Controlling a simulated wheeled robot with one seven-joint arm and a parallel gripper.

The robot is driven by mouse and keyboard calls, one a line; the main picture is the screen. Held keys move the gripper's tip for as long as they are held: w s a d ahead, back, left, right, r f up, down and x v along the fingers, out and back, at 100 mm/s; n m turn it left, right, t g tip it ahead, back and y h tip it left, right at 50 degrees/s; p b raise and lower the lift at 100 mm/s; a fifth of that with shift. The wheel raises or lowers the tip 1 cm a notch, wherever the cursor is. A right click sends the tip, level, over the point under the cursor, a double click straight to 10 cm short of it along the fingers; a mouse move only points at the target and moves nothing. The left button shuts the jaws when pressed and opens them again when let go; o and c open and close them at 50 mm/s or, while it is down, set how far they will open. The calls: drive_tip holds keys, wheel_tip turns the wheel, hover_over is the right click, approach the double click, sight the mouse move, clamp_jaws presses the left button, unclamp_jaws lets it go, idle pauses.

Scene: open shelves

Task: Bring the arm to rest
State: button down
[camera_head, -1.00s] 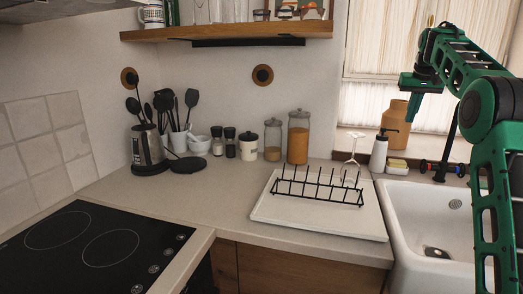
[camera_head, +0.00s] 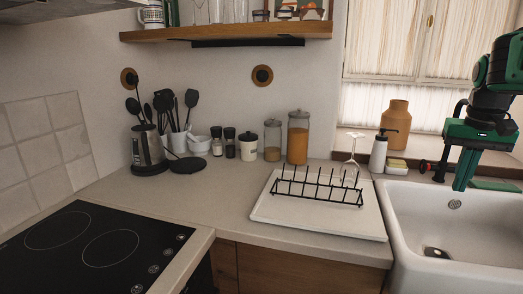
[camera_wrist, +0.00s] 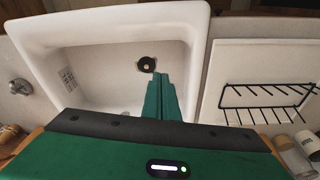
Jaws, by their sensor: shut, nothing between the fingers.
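My gripper (camera_head: 463,170) is at the right of the head view, pointing down above the back of the white sink (camera_head: 408,214). Its green fingers are together with nothing between them. In the wrist view the shut fingers (camera_wrist: 161,98) show over the sink (camera_wrist: 104,78), below the drain. The gripper is apart from the counter items.
A white tray (camera_head: 262,210) with a black rack (camera_head: 318,190) and an upturned glass (camera_head: 353,150) is left of the sink. A soap dispenser (camera_head: 378,153) and orange vase (camera_head: 395,116) stand behind. The tap is near my gripper. Open counter lies left of the tray.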

drive_tip(key=s+a+f, duration=0.2)
drive_tip(key=s+f, duration=0.3)
drive_tip(key=s, duration=0.3)
drive_tip(key=s+a+f+g, duration=0.1)
drive_tip(key=s+a+f, duration=0.2)
drive_tip(key=s, duration=0.6)
drive_tip(key=s+a+f+m+y, duration=0.1)
drive_tip(key=s+a+f, duration=0.1)
drive_tip(key=s+f, duration=0.5)
drive_tip(key=shift+s+a+f, duration=0.2)
drive_tip(key=shift+s+f, duration=0.05)
drive_tip(key=shift+s, duration=0.45)
drive_tip(key=shift+w+f+g, duration=0.25)
drive_tip(key=shift+w+g, duration=0.05)
drive_tip(key=shift+w, duration=0.35)
